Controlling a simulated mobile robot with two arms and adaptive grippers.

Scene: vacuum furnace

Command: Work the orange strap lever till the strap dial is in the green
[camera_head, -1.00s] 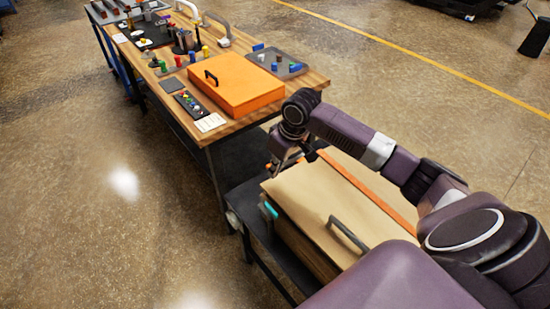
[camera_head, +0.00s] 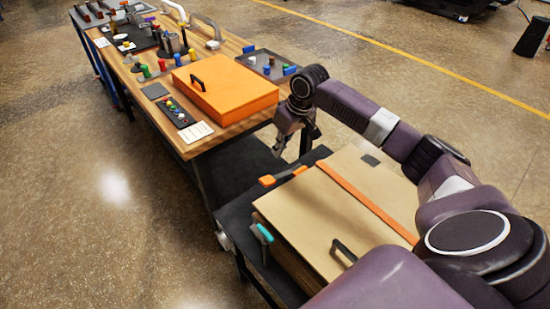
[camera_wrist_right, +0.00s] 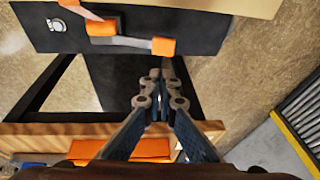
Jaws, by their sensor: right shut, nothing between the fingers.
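The orange strap (camera_head: 365,195) runs across the cardboard box lid (camera_head: 320,210) on the dark cart. The strap lever (camera_head: 283,176), a grey bar with orange ends, lies by the cart's bench-side edge. The lever (camera_wrist_right: 135,42) also shows in the wrist view, below the strap (camera_wrist_right: 80,9). A small round white dial (camera_wrist_right: 57,25) sits on the dark surface beside it; its reading is too small to tell. My right gripper (camera_head: 283,150) is shut and empty, apart from the lever, over the bench side of the cart. Its fingers show in the wrist view (camera_wrist_right: 160,88). My left gripper is not in view.
A wooden workbench (camera_head: 232,125) stands beyond the cart, with an orange case (camera_head: 225,88) at its near end. A black handle (camera_head: 344,250) stands on the box and a teal-topped clip (camera_head: 264,233) at its left. Floor at left is clear.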

